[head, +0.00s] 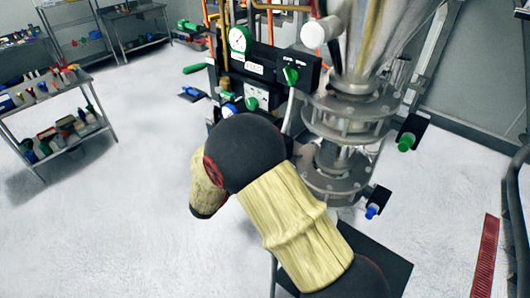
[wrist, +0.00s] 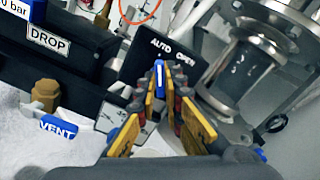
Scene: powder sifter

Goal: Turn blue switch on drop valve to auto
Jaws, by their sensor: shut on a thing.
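The blue switch (wrist: 159,72) stands on a black panel (wrist: 140,62) marked AUTO and OPEN in the wrist view. Its visible end points up in the picture, under the word AUTO; its base is hidden between my fingers. My gripper (wrist: 161,92) is shut on the switch, with one yellow-and-grey finger on each side. A DROP label (wrist: 49,40) shows on a black block to the left. In the head view my arm hides my gripper and the switch it holds.
A blue VENT handle (wrist: 57,127) with a brass fitting sits left of my gripper. The flanged metal pipe (wrist: 240,75) rises close on the right. In the head view, a gauge panel (head: 265,65) stands behind my arm, and shelves (head: 55,120) stand across open floor.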

